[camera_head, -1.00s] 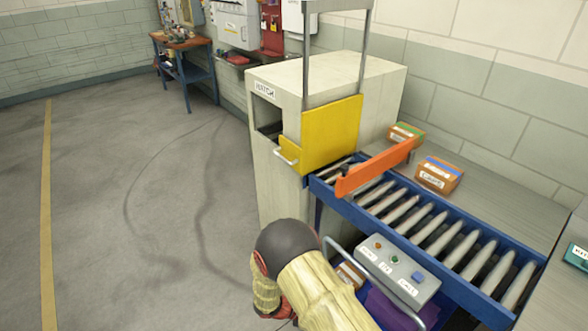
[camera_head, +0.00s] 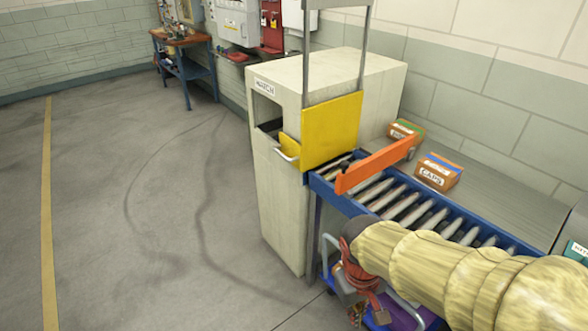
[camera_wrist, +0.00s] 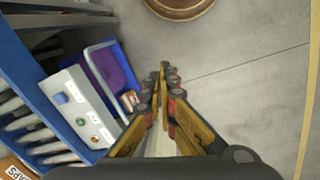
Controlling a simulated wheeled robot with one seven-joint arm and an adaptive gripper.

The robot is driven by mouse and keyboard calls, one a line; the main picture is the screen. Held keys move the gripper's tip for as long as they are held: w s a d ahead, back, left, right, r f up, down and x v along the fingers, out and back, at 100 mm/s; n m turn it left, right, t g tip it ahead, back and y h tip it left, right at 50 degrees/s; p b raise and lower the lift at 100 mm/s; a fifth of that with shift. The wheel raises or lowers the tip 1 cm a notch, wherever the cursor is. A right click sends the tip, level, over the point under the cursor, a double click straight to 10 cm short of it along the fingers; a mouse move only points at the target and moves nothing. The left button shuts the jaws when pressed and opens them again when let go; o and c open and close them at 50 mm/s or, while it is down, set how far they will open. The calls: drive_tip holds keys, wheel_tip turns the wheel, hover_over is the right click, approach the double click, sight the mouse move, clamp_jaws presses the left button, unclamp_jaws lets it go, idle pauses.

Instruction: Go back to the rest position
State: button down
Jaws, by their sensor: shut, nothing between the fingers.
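My gripper (camera_wrist: 161,72) shows in the wrist view with its yellow and dark fingers drawn together and nothing between the tips. It points down over bare grey floor, just right of the blue cart (camera_wrist: 108,52). In the head view, my arm in its pale yellow sleeve reaches in from the right edge, across the lower right. The end of the arm is beside the conveyor's near side, below the hatch cabinet; the fingertips are hard to make out there.
The blue roller conveyor (camera_head: 335,197) lies behind my arm, with an orange bar (camera_head: 375,165) across it. A hatch cabinet (camera_head: 280,215) with a yellow panel (camera_head: 331,130) stands left. A grey control box (camera_wrist: 80,108) sits near the cart. Open floor (camera_head: 130,210) lies left.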

drive_tip(key=s+d+r+m+t, duration=0.1)
drive_tip(key=s+d+r+t, duration=0.1)
drive_tip(key=r, duration=0.5)
drive_tip(key=s+d+r+m+t+y, duration=0.1)
drive_tip(key=s+d+r+m+t, duration=0.1)
drive_tip(key=r, duration=0.4)
drive_tip(key=shift+s+d+r+m+t, duration=0.35)
drive_tip(key=shift+d+t, duration=0.1)
drive_tip(key=shift+t, duration=0.35)
